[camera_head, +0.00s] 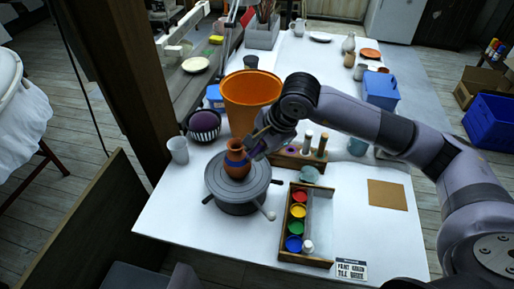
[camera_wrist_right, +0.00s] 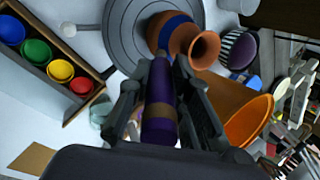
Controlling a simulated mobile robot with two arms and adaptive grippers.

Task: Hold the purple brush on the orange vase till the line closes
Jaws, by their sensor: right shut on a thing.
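The orange vase (camera_head: 237,167) stands upright on a grey turntable (camera_head: 238,204), with a blue band around its body. In the right wrist view the vase (camera_wrist_right: 186,36) shows its mouth to the right and the blue band on its belly. My right gripper (camera_head: 257,144) is beside the vase's upper right side. It is shut on the purple brush (camera_wrist_right: 160,128), whose tip points at the blue band and seems to meet it. Exact contact is hard to tell. The far side of the band is hidden. My left gripper is not seen.
A large orange pot (camera_head: 250,92) stands behind the vase. A wooden paint tray (camera_head: 306,260) with several colour cups lies at the front right. A white cup (camera_head: 178,150) and striped bowl (camera_head: 204,124) stand to the left. The table's front left is clear.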

